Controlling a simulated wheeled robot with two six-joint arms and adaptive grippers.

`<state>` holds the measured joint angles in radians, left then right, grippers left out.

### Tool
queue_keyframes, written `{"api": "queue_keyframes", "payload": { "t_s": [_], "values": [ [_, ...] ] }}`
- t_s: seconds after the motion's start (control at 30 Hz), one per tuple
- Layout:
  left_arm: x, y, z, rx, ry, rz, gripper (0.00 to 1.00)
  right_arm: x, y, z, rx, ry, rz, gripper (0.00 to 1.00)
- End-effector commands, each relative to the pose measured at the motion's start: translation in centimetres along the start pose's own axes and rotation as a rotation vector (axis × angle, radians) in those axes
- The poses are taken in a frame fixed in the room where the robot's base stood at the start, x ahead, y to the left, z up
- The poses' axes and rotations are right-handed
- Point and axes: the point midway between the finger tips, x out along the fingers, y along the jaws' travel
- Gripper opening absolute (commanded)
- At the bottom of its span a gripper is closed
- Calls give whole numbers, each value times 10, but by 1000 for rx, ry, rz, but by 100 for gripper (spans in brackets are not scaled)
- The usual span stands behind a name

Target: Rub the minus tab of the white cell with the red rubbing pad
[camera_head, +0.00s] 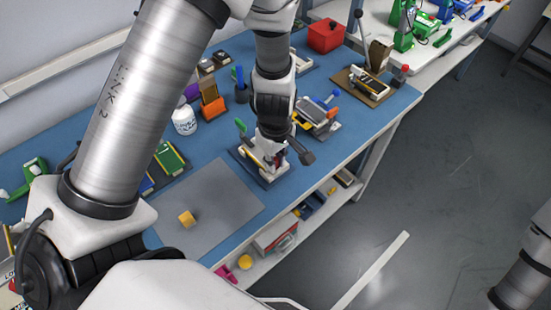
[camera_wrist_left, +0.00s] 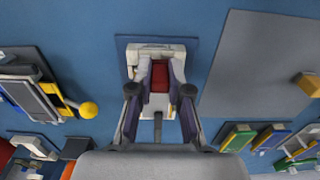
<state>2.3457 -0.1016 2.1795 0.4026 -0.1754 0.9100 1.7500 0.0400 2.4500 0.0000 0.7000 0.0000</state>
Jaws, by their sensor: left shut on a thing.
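My left gripper (camera_head: 276,156) is shut on the red rubbing pad (camera_wrist_left: 160,75), which shows between its fingers (camera_wrist_left: 160,92) in the left wrist view. The pad is right over a small pale fixture on a dark base plate (camera_wrist_left: 122,44); the plate also shows in the head view (camera_head: 243,152). A flat white piece (camera_wrist_left: 157,101), probably the white cell, shows between the fingers below the pad. The minus tab cannot be made out, and I cannot tell whether the pad touches it. My right gripper is out of view.
A grey mat (camera_head: 232,193) with a small yellow block (camera_head: 187,219) lies beside the fixture. A white jar (camera_head: 184,121) and orange holder (camera_head: 212,107) stand behind. The blue table's front edge is close.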

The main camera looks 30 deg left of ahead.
Motion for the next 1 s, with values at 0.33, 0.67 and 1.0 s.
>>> {"api": "queue_keyframes", "payload": {
  "t_s": [0.33,0.67,1.0],
  "values": [
    [6,0,0,0,0,0,0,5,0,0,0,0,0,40],
    [9,0,0,0,0,0,0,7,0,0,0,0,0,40],
    [8,-16,0,-1,0,0,0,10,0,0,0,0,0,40]
  ]
}}
